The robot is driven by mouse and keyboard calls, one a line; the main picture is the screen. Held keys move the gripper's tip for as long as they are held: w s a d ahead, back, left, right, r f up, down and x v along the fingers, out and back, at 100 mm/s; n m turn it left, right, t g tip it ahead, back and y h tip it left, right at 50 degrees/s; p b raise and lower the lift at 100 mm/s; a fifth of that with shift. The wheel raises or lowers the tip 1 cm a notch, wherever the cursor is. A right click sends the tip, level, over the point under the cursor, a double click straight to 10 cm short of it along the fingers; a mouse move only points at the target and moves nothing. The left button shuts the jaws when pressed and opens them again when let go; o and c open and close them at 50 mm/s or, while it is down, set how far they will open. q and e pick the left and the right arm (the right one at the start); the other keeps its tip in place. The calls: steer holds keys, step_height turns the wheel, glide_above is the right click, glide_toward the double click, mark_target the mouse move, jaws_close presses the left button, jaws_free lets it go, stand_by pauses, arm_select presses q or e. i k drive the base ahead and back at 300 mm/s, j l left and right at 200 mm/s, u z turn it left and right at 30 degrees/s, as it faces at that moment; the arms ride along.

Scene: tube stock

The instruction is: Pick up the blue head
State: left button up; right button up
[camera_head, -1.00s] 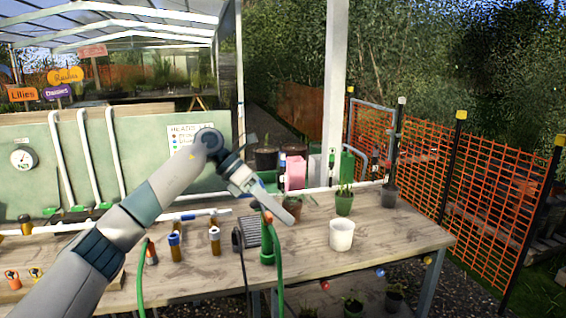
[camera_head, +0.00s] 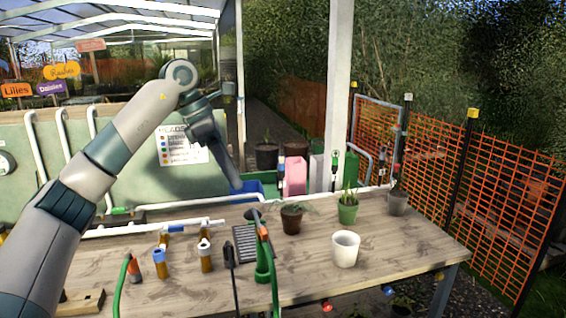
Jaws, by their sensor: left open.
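A brass tube with a blue head (camera_head: 161,240) stands upright on the wooden table, left of centre. My left gripper (camera_head: 237,187) points down above the back of the table, behind and to the right of the blue head and apart from it. Its jaws are open, seen nearly edge-on, and I see nothing held in them. My right gripper is out of view.
A green stand (camera_head: 264,262) with a hose, a dark grate (camera_head: 244,243) and a white pot (camera_head: 345,249) are on the table (camera_head: 300,275). Potted plants (camera_head: 347,213) stand farther back. White pipes (camera_head: 150,229) lie behind the brass pieces.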

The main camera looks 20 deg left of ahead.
mark_target(281, 164)
steer(key=i+j, duration=0.2)
steer(key=i, duration=0.3)
steer(key=i+j, duration=0.2)
steer(key=i, duration=0.3)
steer(key=i+j, duration=0.2)
steer(key=i, duration=0.35)
